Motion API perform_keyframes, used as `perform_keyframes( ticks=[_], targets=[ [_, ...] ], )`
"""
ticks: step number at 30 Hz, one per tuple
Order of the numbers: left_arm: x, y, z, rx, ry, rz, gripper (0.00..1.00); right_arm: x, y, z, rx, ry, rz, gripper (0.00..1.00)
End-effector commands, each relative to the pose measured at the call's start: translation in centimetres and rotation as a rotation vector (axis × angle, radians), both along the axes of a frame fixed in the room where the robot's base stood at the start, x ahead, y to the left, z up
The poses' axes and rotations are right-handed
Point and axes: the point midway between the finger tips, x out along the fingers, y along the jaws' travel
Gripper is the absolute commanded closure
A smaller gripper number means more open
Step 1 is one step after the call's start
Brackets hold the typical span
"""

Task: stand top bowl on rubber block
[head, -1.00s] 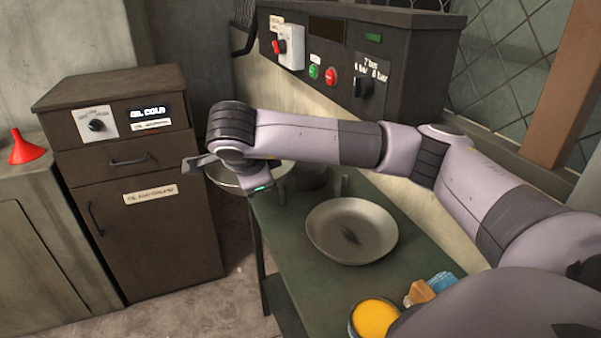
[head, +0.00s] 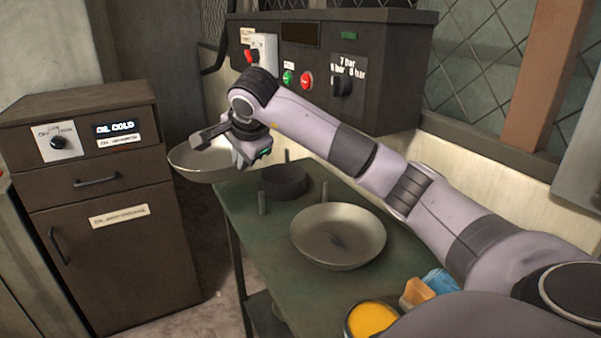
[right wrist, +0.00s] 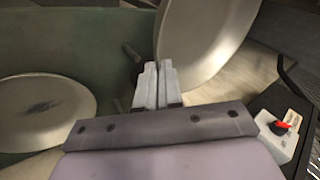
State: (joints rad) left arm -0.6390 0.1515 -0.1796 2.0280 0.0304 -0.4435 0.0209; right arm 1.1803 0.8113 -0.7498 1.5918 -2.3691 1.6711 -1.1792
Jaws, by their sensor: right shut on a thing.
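My right gripper (head: 241,158) is shut on the rim of a shallow metal bowl (head: 196,163). The held bowl is up off the table, beyond its far left edge. In the right wrist view the held bowl (right wrist: 205,40) stands steeply tilted just past the shut fingers (right wrist: 158,88). A second bowl (head: 338,240) lies upright on the green table; it also shows in the right wrist view (right wrist: 40,112). A dark round block (head: 284,184), which looks like the rubber block, sits bare between upright pegs. My left gripper is out of view.
The green table (head: 265,235) carries short pegs (head: 262,204), a yellow-filled container (head: 372,320), an orange block (head: 417,292) and a blue item (head: 440,281) at its near end. A control box (head: 385,60) stands behind. A dark cabinet (head: 110,200) is at left.

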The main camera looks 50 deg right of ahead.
Motion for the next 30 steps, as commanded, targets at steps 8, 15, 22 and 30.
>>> perform_keyframes(
  ticks=[8, 15, 22, 30],
  targets=[
    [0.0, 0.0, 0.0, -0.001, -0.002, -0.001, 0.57, -2.4, -7.5, 0.0, -0.002, -0.002, -0.007, 1.0],
    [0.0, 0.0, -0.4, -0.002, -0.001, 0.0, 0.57, -4.2, -13.0, 0.0, -0.001, -0.003, -0.007, 1.0],
    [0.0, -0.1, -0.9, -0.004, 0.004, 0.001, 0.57, -4.8, -14.8, -1.9, -0.001, 0.0, 0.002, 1.0],
    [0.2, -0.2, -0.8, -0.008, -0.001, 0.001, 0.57, -4.7, -14.8, -3.9, 0.0, -0.001, -0.001, 1.0]
  ],
)
